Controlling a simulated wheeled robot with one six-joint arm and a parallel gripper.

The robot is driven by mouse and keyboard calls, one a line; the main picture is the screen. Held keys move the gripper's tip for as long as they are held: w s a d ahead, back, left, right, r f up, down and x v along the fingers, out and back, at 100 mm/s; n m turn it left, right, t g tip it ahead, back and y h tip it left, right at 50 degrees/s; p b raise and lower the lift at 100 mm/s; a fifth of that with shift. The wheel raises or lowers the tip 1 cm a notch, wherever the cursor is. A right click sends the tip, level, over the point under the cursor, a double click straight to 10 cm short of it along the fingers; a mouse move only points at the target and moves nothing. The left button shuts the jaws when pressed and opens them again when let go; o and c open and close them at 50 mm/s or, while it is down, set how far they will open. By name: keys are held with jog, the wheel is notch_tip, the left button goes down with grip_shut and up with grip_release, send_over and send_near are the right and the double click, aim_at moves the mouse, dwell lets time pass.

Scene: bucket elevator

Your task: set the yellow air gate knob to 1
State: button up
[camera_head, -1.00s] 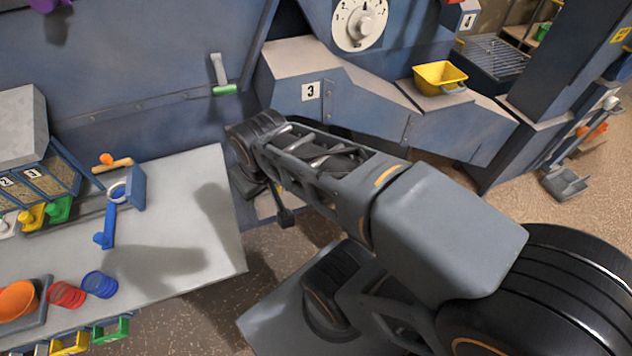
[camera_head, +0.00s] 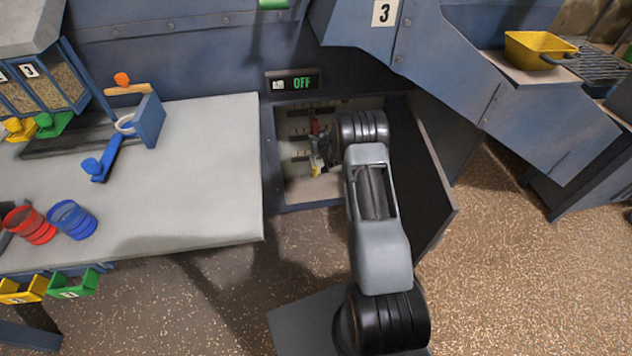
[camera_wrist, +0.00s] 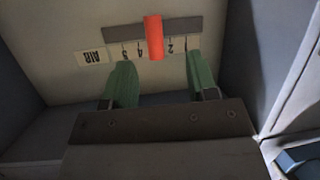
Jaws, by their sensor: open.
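In the wrist view a red-orange knob (camera_wrist: 154,37) stands on a grey scale strip (camera_wrist: 185,30) beside an upside-down AIR label (camera_wrist: 91,57). It sits left of the mark that looks like 2; small marks lie on both sides. My gripper (camera_wrist: 160,68) is open, its green fingers on either side of the knob's lower end, with gaps visible. In the head view my gripper (camera_head: 322,152) is inside an open compartment (camera_head: 290,125). A red piece (camera_head: 315,127) and a small yellow piece (camera_head: 316,170) show beside it; I cannot tell which is the air knob.
An open panel door (camera_head: 432,160) stands right of my arm. A yellow tray (camera_head: 538,48) sits at upper right.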

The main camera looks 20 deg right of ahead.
notch_tip(320, 180, down, 14)
jog(key=d+f+t+b, duration=0.1)
jog(key=d+t+b, duration=0.1)
jog(key=b, duration=0.2)
jog(key=t+y+b, duration=0.1)
jog(key=t+b, duration=0.1)
jog(key=b, duration=0.2)
send_near(316, 170)
jog(key=w+b, duration=0.3)
jog(key=w, duration=0.1)
jog(key=w+b, duration=0.4)
jog(key=shift+w+d+f, duration=0.1)
jog(key=shift+w+f, duration=0.1)
jog(key=shift+f, duration=0.05)
jog(key=shift+w+r+b, duration=0.3)
jog(key=shift+w+b, duration=0.5)
jog(key=shift+w, duration=0.15)
grip_shut()
